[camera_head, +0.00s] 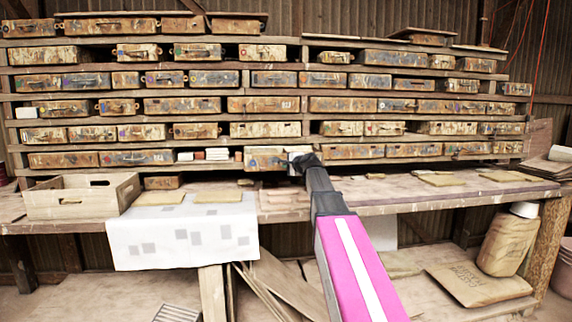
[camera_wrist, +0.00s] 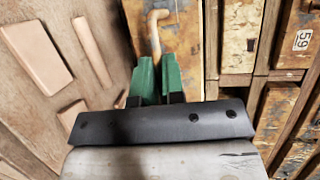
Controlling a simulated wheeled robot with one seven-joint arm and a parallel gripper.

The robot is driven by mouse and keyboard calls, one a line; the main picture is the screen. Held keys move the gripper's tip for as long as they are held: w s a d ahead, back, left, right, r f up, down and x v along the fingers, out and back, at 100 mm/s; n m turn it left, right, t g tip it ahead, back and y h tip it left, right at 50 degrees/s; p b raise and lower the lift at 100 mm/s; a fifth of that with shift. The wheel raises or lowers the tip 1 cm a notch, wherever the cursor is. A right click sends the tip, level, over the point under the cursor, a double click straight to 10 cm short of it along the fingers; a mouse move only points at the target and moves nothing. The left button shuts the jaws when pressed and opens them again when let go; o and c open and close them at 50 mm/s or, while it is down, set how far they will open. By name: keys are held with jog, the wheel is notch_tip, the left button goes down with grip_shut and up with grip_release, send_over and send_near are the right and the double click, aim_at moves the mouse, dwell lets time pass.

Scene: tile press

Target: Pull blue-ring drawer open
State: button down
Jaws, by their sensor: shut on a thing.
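The drawer (camera_head: 263,158) at my gripper is in the lowest row of the rack, right of a gap with white stacks. It has a worn, paint-stained front and a faint bluish mark near its left end. My gripper (camera_head: 304,160) is at its right part, and my arm hides some of the front. In the wrist view, the green fingers of my gripper (camera_wrist: 158,78) are shut on a tan, bent handle (camera_wrist: 156,20). The drawer front (camera_wrist: 182,45) is beside and behind that handle. I cannot make out the blue ring in the wrist view.
A wooden bench (camera_head: 400,194) runs below the rack, with several flat tiles on it. An open wooden crate (camera_head: 68,206) and a white cloth (camera_head: 185,234) are at its left. Other drawers (camera_wrist: 237,38) are close beside my gripper in the wrist view.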

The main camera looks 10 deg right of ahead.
jog(key=shift+s+f, duration=0.1)
jog(key=shift+s, duration=0.2)
jog(key=c, duration=1.2)
grip_release()
jog(key=shift+c, duration=0.2)
jog(key=shift+w, duration=0.1)
jog(key=v, duration=1.1)
